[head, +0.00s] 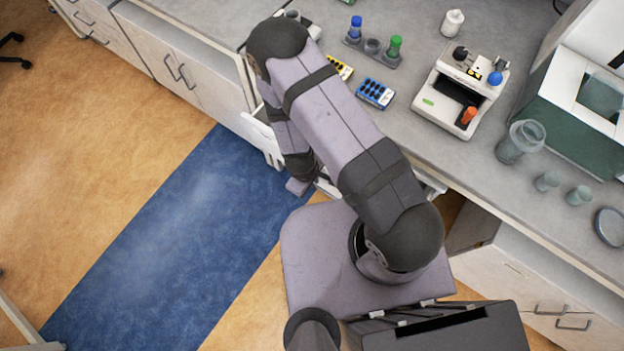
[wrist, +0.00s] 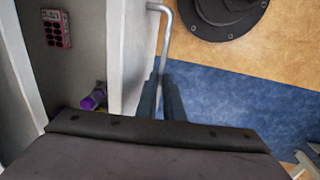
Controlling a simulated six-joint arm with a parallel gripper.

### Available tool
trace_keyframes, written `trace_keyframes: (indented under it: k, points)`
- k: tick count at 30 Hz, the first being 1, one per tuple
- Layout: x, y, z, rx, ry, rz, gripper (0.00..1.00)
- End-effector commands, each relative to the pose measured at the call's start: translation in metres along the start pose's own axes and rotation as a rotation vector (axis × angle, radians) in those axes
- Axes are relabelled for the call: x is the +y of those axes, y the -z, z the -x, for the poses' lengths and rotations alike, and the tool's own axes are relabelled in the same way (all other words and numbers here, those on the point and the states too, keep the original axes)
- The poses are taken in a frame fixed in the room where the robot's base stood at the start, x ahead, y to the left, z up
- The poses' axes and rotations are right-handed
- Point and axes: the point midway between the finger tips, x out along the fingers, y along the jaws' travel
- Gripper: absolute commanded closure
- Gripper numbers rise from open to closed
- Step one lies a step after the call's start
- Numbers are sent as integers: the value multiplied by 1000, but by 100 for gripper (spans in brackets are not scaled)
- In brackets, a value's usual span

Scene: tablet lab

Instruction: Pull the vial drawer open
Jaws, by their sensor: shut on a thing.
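The vial drawer shows in the wrist view with its pale front panel (wrist: 122,60) standing out and part of its inside in sight, so it is at least partly open. A purple-capped vial (wrist: 93,99) lies inside, close behind the front. The drawer's metal bar handle (wrist: 166,35) runs along the outer face. My gripper (wrist: 163,97) is shut on the lower part of this handle, with a dark finger on each side. In the head view a white part of the drawer (head: 262,137) juts from under the counter, and my arm hides most of the rest.
A pink-and-black blister pack (wrist: 56,28) lies left of the front panel. A blue mat (head: 190,230) covers clear floor before the cabinets. The counter (head: 430,130) holds blister packs, a bottle rack (head: 372,47) and a white device (head: 460,88).

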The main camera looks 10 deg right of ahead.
Motion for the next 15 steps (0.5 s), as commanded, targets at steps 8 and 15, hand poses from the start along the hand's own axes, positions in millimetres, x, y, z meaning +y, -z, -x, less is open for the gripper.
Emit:
trace_keyframes:
  k: [8, 15]
  points:
    - [-1, 0, 0, 0, 0, 1, 100]
    - [-18, 0, 4, 0, 1, 7, 100]
